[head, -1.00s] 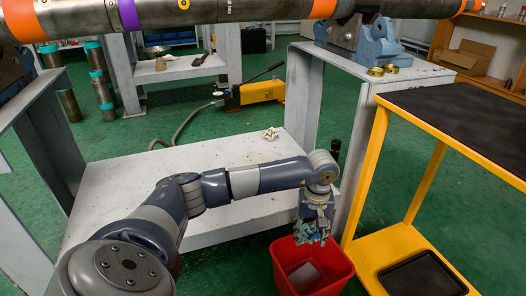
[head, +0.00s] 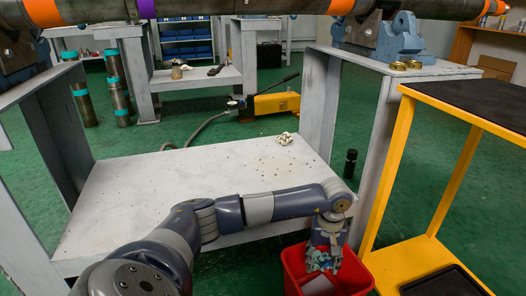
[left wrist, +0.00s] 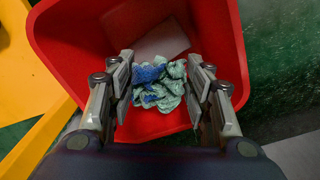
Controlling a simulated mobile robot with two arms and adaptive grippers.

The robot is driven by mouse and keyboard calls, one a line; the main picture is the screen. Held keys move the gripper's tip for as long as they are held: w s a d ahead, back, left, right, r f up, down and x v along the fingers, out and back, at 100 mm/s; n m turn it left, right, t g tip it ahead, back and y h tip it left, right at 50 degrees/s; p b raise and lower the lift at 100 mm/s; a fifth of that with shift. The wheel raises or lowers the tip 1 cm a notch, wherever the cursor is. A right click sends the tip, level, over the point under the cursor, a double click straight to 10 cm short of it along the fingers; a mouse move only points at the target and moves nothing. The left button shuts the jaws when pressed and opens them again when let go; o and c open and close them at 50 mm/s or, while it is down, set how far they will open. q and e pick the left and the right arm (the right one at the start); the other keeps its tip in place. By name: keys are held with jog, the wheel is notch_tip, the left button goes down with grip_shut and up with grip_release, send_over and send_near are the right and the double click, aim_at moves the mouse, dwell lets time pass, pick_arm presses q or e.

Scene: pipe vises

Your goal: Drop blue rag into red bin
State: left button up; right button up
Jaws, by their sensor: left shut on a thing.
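The red bin (head: 352,279) stands on the floor at the lower right, between the grey bench and the yellow cart; it also fills much of the left wrist view (left wrist: 75,40). My left gripper (head: 322,265) points down at the bin's opening. In the left wrist view its two fingers (left wrist: 160,88) are shut on a crumpled rag (left wrist: 172,88), pale green-teal with bright blue patches. The rag is seen over the bin's inside; whether it touches the bottom I cannot tell. A pale flat piece (left wrist: 163,40) lies in the bin. My right gripper is out of view.
A low grey bench (head: 150,190) holds a whitish crumpled rag (head: 284,139). A yellow cart (head: 385,165) with black trays stands right of the bin. A dark bottle (head: 350,163) stands behind the bin. A long pipe (head: 250,8) crosses above.

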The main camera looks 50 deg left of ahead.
pick_arm(q)
jog(key=shift+f, duration=0.1)
jog(key=o, duration=1)
jog(key=shift+o, duration=0.2)
jog(key=shift+w+r, duration=0.1)
jog(key=shift+r, duration=0.45)
notch_tip(320, 180, up, 11)
